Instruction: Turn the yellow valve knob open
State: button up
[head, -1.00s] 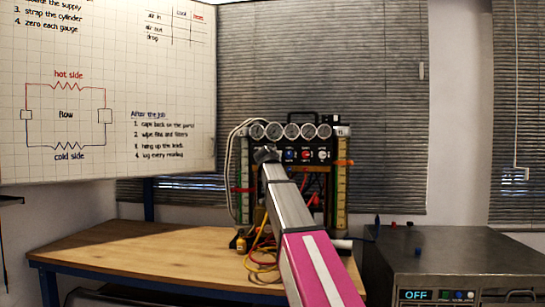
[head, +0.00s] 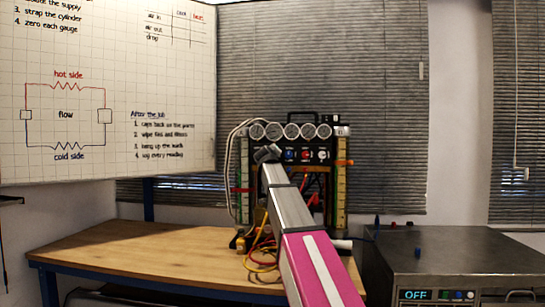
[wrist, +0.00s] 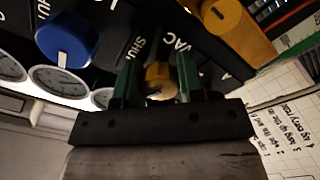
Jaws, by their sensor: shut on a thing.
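The yellow valve knob (wrist: 160,79) shows in the wrist view between the two green fingers of my gripper (wrist: 156,84). The fingers are shut on it, one on each side, and hide its edges. It sits on a black panel (wrist: 127,27) with white lettering that includes "SHUT" and "VAC". In the head view my gripper (head: 267,153) is at the left part of the rig's panel, below the gauges, and hides the yellow knob there. The exact angle of the knob is hard to tell.
A blue knob (wrist: 66,41) is beside the yellow one, and round gauges (head: 292,131) run along the rig. An orange-yellow part (wrist: 228,22) is close on the other side. Hoses and cables (head: 262,255) hang to the wooden bench (head: 130,262). A whiteboard (head: 110,90) stands left.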

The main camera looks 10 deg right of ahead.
jog(key=shift+n, duration=1.6)
jog(key=o, duration=0.9)
jog(key=v, duration=1)
jog(key=shift+s+a, duration=0.15)
jog(key=shift+s, duration=0.25)
jog(key=shift+s, duration=0.1)
